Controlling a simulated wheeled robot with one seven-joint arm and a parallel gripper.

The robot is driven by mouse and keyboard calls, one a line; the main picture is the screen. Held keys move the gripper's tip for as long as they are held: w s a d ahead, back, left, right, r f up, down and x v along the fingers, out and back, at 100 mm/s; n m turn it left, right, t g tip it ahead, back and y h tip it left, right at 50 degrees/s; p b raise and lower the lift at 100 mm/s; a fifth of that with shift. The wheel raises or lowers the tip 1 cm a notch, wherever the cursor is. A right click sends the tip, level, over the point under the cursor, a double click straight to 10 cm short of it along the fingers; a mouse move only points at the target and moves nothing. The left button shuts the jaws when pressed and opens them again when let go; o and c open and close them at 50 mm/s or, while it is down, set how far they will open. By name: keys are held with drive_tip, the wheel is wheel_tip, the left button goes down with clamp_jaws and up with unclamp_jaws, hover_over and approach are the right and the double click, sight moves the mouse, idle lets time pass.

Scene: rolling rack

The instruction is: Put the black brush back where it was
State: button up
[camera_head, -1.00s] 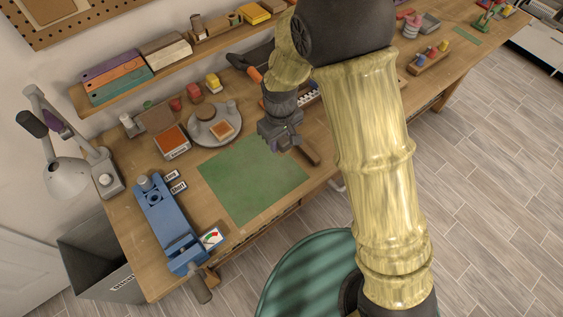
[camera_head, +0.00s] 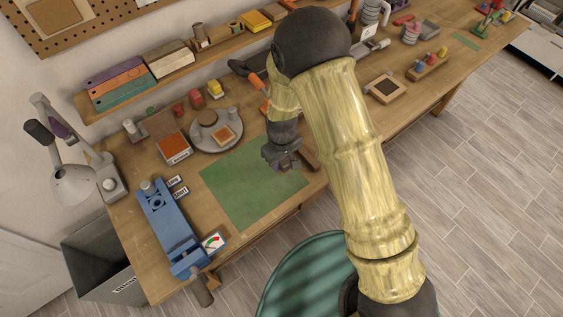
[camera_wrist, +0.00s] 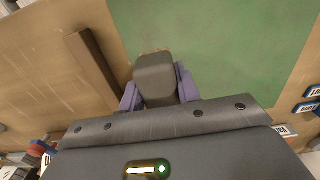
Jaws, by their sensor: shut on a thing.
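My gripper (camera_wrist: 158,92) is shut on the black brush (camera_wrist: 155,76), a dark block between the purple fingers in the wrist view. A thin tan strip shows at the brush's far edge. In the head view my gripper (camera_head: 283,160) is over the right edge of the green mat (camera_head: 245,190); the brush cannot be made out clearly there. The mat also shows in the wrist view (camera_wrist: 230,45), just beyond the brush. I cannot tell whether the brush touches the bench.
A brown bar (camera_wrist: 92,65) lies on the bench beside the mat, close to my gripper. A round grey tray (camera_head: 195,140), an orange-topped box (camera_head: 174,148) and a blue clamp-like tool (camera_head: 170,230) stand to the left. The mat is bare.

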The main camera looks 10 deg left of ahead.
drive_tip(key=shift+f, duration=0.9)
drive_tip(key=shift+f, duration=0.15)
drive_tip(key=o, duration=0.9)
drive_tip(key=shift+o, duration=0.2)
wheel_tip(320, 180, up, 12)
drive_tip(key=b, duration=0.3)
drive_tip(key=shift+r, duration=0.2)
